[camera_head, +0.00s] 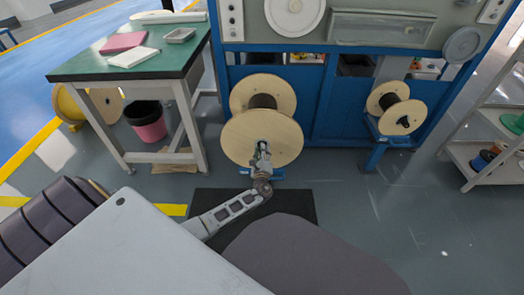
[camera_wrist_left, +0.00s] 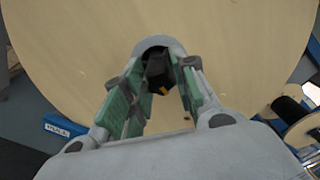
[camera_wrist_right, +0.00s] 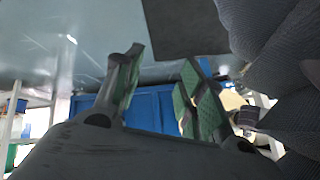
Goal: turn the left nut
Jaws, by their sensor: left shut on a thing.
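The left nut (camera_wrist_left: 158,72) is a dark piece at the centre of the large pale wooden spool (camera_head: 240,138). My left gripper (camera_head: 262,150) is at the spool's hub, and in the left wrist view its green-padded fingers (camera_wrist_left: 160,85) are shut on the nut from both sides. The gripper hides most of the nut in the head view. A second, smaller spool (camera_head: 386,104) with a dark hub piece (camera_head: 404,121) is mounted to the right. My right gripper (camera_wrist_right: 163,75) shows only in its own wrist view, open and empty, away from the spools.
The blue machine frame (camera_head: 317,135) stands behind the spools. A green-topped table (camera_head: 95,68) with a pink-and-black bin (camera_head: 147,122) beneath is at left. A metal shelf (camera_head: 465,158) stands at right. The floor before the right spool is clear.

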